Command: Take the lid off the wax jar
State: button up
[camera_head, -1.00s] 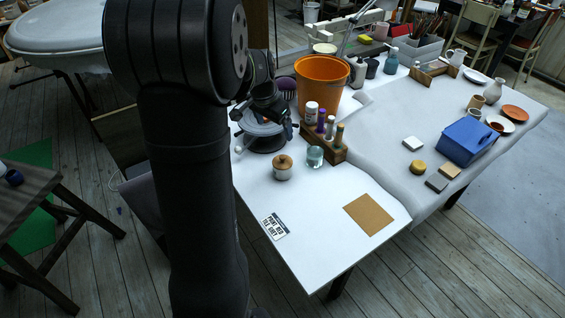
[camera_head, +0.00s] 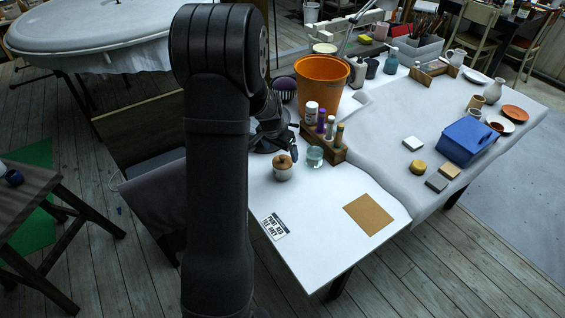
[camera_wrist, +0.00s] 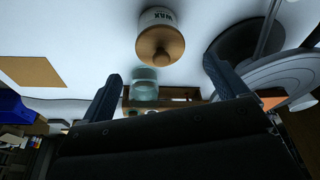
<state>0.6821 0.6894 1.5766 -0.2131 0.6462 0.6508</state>
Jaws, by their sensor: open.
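The wax jar (camera_head: 282,174) is a small white pot on the white table, with its round wooden lid (camera_head: 282,161) on top. In the wrist view the lid (camera_wrist: 160,46) is at the top middle, and the jar's white wall (camera_wrist: 158,15) shows the word WAX. My gripper (camera_head: 284,145) is close behind the jar in the head view, partly hidden by my arm. In the wrist view my gripper's two fingers (camera_wrist: 170,90) are wide apart, with nothing held between them. The lid appears beyond the fingertips, apart from them.
A glass jar (camera_head: 315,157) stands just right of the wax jar. A wooden rack (camera_head: 335,154) with several bottles and an orange bucket (camera_head: 320,84) stand behind. The table front holds a sign card (camera_head: 273,226) and a brown board (camera_head: 368,214).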

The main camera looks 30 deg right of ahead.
aim_at(282, 157)
jog(key=x, duration=0.5)
jog(key=shift+c, duration=0.2)
jog(key=shift+a, duration=0.1)
jog(key=c, duration=1)
